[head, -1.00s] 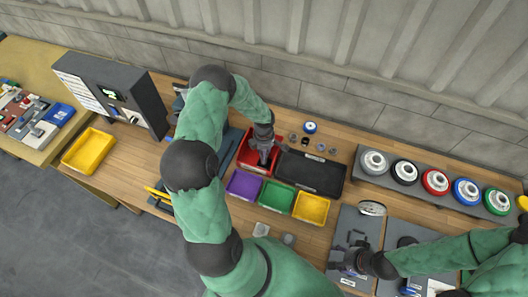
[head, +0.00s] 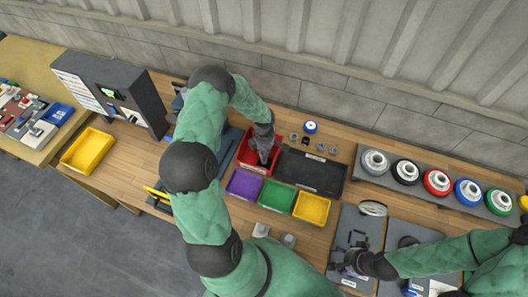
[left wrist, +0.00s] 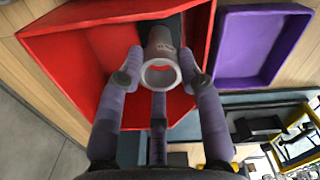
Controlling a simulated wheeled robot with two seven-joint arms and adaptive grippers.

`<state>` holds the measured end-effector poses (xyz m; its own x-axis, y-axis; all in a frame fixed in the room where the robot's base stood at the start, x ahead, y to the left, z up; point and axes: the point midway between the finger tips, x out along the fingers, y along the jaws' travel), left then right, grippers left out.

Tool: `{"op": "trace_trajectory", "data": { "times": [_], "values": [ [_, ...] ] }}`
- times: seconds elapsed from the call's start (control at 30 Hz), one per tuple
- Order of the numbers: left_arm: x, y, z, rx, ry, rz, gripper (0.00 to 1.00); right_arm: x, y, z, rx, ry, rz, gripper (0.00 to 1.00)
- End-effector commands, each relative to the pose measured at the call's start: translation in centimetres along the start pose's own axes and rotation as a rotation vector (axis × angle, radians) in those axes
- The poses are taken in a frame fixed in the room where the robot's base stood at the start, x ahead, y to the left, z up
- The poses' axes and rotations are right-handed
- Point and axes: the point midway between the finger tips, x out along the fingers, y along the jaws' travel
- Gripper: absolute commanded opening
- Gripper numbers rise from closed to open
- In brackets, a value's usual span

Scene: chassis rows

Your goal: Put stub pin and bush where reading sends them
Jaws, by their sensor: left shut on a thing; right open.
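My left gripper (head: 263,154) reaches down into the red bin (head: 247,162) at the middle of the bench. In the left wrist view the left gripper (left wrist: 162,78) is shut on a grey hollow bush (left wrist: 160,50), with its open end facing the camera. The bush is inside or just above the red bin (left wrist: 75,45); whether it touches the floor is unclear. My right gripper (head: 347,265) is open, low over the grey plate at the front right. I cannot pick out the stub pin with certainty.
Purple (head: 244,184), green (head: 278,197) and yellow (head: 312,208) bins stand in front of a black tray (head: 311,173). Small parts lie behind it. Several coloured wheels sit on a rack (head: 405,183) at right. A grey cabinet (head: 112,90) and yellow tray (head: 88,151) are left.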

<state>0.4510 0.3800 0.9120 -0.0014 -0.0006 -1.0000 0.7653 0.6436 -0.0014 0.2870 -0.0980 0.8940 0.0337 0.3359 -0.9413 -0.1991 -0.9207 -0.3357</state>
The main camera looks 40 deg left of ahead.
Motion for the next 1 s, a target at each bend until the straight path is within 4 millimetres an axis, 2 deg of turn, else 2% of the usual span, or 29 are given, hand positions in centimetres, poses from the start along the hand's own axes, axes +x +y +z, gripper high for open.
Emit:
{"op": "trace_trajectory", "data": {
  "times": [1.0],
  "values": [
    [0.53, 0.06, 0.00, 0.000, -0.001, 0.001, 0.00, 1.00, 0.36, -0.04, 0.000, 0.000, 0.000, 0.60]
  ]
}}
